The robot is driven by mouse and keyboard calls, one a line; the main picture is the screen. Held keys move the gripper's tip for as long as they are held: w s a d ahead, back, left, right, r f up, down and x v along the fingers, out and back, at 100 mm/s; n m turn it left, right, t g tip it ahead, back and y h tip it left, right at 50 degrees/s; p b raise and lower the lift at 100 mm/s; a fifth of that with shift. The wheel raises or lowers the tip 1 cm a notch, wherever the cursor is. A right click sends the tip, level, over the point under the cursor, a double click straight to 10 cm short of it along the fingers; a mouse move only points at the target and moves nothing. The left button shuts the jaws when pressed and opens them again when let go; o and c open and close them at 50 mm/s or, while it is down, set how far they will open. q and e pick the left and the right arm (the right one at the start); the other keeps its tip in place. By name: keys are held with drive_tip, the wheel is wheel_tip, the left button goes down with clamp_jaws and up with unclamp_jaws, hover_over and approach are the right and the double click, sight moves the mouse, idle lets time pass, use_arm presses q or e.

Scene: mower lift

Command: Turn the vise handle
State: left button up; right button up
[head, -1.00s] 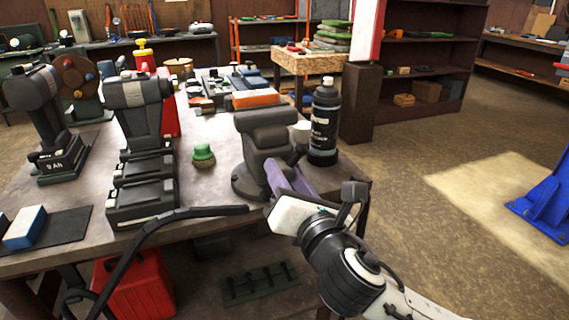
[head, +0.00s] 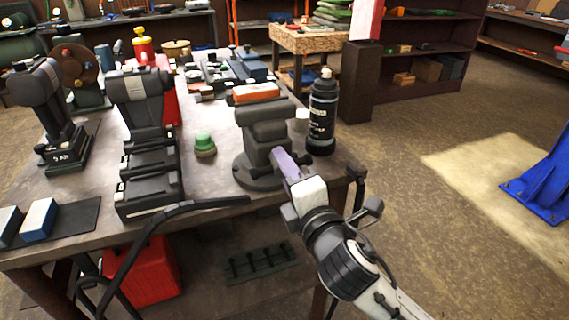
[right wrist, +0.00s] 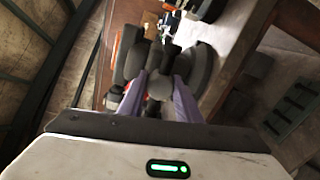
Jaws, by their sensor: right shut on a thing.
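The dark grey vise (head: 265,130) is mounted near the front right edge of the workbench in the head view. My right gripper (head: 283,158) is at the vise's front, its purple fingers angled up and left toward it. In the right wrist view, the two purple fingers of my right gripper (right wrist: 163,90) stand on either side of a dark part at the vise's screw end, the vise handle (right wrist: 160,84). The gripper is shut on it. The handle is mostly hidden by the fingers in the head view. My left gripper is out of sight.
A black spray can (head: 322,115) stands just right of the vise. A green-topped knob (head: 204,145) and a battery tool (head: 140,115) stand to its left. A black curved bar (head: 150,222) crosses the bench's front edge.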

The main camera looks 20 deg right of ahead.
drive_tip(key=shift+f+m, duration=0.2)
drive_tip(key=shift+m, duration=0.3)
drive_tip(key=o, duration=1.1)
drive_tip(key=shift+r, duration=0.1)
drive_tip(key=shift+c, duration=0.2)
drive_tip(key=s, duration=1)
drive_tip(key=shift+s+r+b, duration=0.2)
drive_tip(key=shift+b, duration=0.2)
drive_tip(key=shift+d, duration=0.1)
